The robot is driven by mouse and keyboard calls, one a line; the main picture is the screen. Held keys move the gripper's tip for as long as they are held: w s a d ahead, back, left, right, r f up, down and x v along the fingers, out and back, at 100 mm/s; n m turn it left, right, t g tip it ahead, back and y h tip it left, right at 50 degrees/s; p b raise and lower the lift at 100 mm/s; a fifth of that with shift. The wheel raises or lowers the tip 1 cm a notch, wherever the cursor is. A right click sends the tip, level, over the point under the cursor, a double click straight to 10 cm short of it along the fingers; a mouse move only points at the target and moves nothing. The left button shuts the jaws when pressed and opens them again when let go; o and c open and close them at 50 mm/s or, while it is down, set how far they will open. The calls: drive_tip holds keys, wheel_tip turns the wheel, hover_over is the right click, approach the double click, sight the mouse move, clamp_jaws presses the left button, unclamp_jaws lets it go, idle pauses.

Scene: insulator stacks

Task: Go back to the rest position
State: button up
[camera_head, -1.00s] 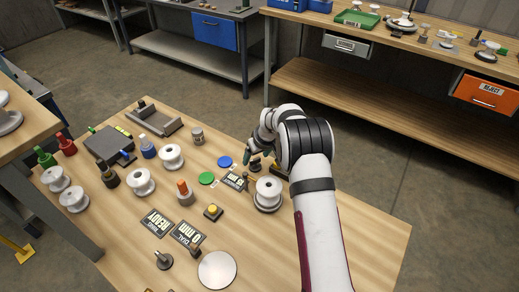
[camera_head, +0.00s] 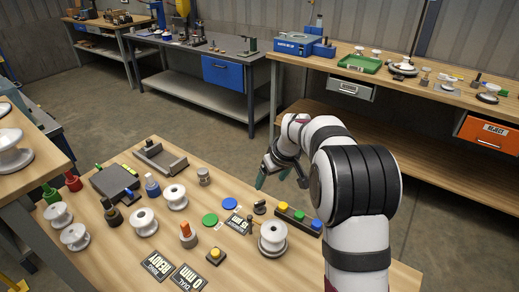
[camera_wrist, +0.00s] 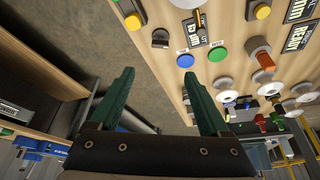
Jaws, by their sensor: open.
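My gripper (camera_head: 275,180) is raised above the far right edge of the wooden table in the head view, with its green fingers pointing down. In the wrist view my gripper (camera_wrist: 160,95) shows two green fingers spread wide apart with nothing between them. Nearby on the table stand a white insulator spool (camera_head: 273,236) on a base and a small dark block (camera_head: 260,207). A dark strip with coloured buttons (camera_head: 298,217) lies at the table edge, just below the gripper in the picture.
Several white insulators (camera_head: 174,196), coloured bottles (camera_head: 152,185), a grey tray (camera_head: 160,157) and a blue disc (camera_head: 229,203) and green disc (camera_head: 210,219) stand on the table. A back bench with an orange drawer (camera_head: 489,134) is at the right. Open floor lies between benches.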

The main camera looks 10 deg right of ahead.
drive_tip(key=s+a+r+m+g, duration=0.1)
drive_tip(key=s+a+r, duration=0.15)
drive_tip(key=s, duration=0.35)
drive_tip(key=s+a+r+m, duration=0.1)
drive_tip(key=s+r+m, duration=0.15)
drive_tip(key=s, duration=0.35)
drive_tip(key=s+a+m+g, duration=0.2)
drive_tip(key=s+m, duration=0.3)
drive_tip(key=s, duration=2.3)
drive_tip(key=shift+s+a+f+m+g, duration=0.15)
drive_tip(key=shift+a+f+m+g, duration=0.2)
drive_tip(key=shift+g, duration=0.35)
drive_tip(key=shift+r, duration=0.1)
